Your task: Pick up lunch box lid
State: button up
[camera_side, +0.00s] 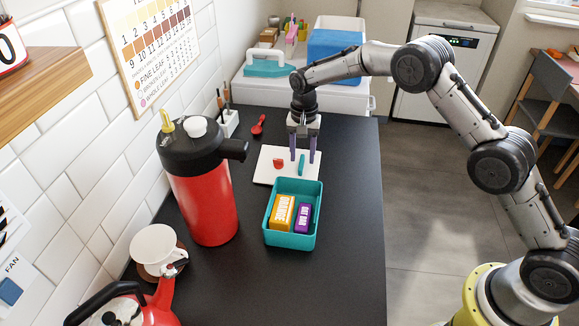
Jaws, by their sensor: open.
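My gripper (302,160) points straight down, with its two purple fingers apart. It is over a flat white panel (267,173) that looks like the lunch box lid. A small teal upright piece (302,167), perhaps a handle, shows between the fingertips; I cannot tell whether they touch it. A small red piece (278,163) is on the panel to the left. The open teal lunch box (283,243) stands just in front of the panel. It holds an orange box (281,212) and a purple bar box (303,218).
A tall red flask (205,205) stands left of the lunch box. A white dripper cup (155,246) and a red kettle (150,308) are at the front left. A red spoon (258,126) lies behind the panel. The dark counter (346,190) is clear on the right.

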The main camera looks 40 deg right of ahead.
grip_shut()
dwell(0.5)
jog(key=shift+r, duration=0.5)
notch_tip(320, 180, up, 2)
jog(key=shift+r, duration=0.15)
jog(key=s+d+r, duration=0.1)
jog(key=s+r, duration=0.8)
jog(key=s, duration=0.5)
jog(key=shift+d+r, duration=0.2)
jog(key=shift+r, duration=0.15)
